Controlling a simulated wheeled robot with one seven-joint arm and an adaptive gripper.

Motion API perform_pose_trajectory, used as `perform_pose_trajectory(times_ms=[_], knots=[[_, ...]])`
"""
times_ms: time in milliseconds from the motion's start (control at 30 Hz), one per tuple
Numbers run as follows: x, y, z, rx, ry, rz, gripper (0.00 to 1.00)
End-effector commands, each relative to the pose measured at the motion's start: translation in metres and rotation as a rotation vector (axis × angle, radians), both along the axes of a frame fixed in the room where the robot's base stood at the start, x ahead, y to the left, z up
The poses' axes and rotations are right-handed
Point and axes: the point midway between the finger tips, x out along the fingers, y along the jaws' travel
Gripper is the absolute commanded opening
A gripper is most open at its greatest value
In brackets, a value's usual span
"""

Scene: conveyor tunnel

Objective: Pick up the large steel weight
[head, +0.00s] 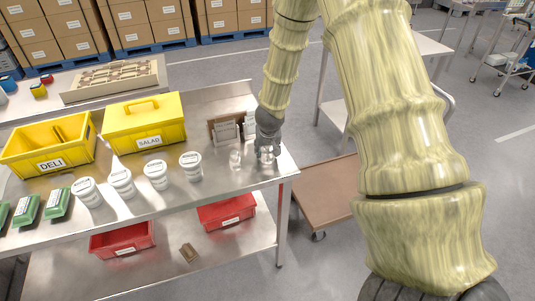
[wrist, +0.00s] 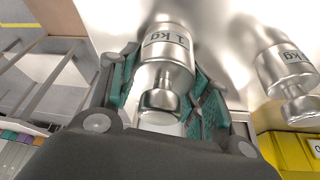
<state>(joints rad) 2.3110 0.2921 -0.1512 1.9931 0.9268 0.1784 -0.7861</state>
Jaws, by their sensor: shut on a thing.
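Two shiny steel weights stand near the right end of the steel table (head: 215,190). My gripper (head: 267,145) points down over the right one and is shut on it. In the wrist view, this steel weight (wrist: 166,60), marked "1 kg", sits between the teal finger pads of my gripper (wrist: 165,98). Its knob points toward the palm. The other steel weight (head: 236,160) stands just left of the gripper, apart from it. It also shows at the right of the wrist view (wrist: 284,66), its number hard to read. I cannot tell whether the held weight touches the table.
A brown holder with pale blocks (head: 226,130) stands close behind the weights. Red bins (head: 226,211) are on the lower shelf. A brown cart (head: 315,195) stands right of the table.

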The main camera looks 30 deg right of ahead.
Motion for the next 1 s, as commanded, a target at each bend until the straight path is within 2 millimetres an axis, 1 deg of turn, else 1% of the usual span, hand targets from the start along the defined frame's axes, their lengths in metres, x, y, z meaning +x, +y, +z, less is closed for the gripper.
perform_pose_trajectory(times_ms=[33,67,533,1000], knots=[[0.000,0.000,0.000,0.000,0.000,0.000,0.04],[0.000,0.000,0.000,0.000,0.000,0.000,0.00],[0.001,0.000,0.005,-0.002,-0.002,0.001,0.00],[0.001,0.000,0.038,-0.003,-0.003,0.001,0.00]])
